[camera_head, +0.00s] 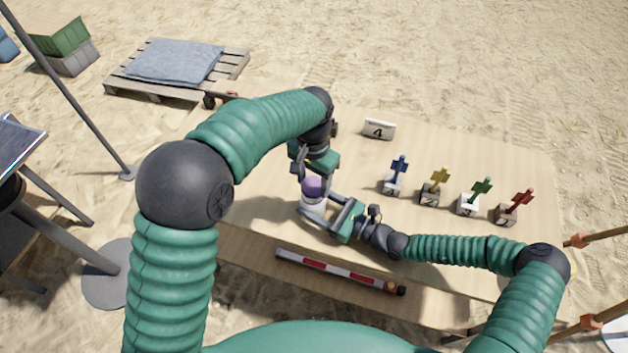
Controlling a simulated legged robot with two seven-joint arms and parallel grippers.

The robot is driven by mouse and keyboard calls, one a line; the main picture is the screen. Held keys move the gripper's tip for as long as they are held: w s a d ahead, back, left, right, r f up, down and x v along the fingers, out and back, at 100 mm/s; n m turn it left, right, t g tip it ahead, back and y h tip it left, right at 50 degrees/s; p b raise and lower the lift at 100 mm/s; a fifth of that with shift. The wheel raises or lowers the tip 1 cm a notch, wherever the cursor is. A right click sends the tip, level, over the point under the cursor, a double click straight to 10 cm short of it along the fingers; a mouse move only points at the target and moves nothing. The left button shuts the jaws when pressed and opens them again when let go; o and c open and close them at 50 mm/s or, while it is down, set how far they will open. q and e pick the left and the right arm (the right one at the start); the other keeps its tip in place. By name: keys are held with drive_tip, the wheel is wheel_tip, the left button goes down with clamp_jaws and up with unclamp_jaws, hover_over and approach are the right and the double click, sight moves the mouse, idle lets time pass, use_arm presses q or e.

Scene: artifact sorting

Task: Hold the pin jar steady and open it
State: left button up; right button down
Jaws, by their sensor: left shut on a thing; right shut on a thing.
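The pin jar (313,205) stands upright on the wooden table, with a pale body and a purple lid (313,187). My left gripper (313,172) comes down from above and is shut on the purple lid. My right gripper (318,211) reaches in from the right, low down, and is shut on the jar's body. The lid sits on top of the body, and I cannot tell whether there is a gap between them. The fingers hide parts of the jar.
Blue (399,167), yellow (440,179), green (482,189) and red (520,203) pins stand in small numbered blocks to the right. A red-and-white scale bar (335,269) lies on the front ledge. The table's back left is clear.

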sight(313, 185)
use_arm(q)
drive_tip(key=shift+r, duration=2)
use_arm(e)
drive_tip(key=shift+c, duration=1.3)
unclamp_jaws()
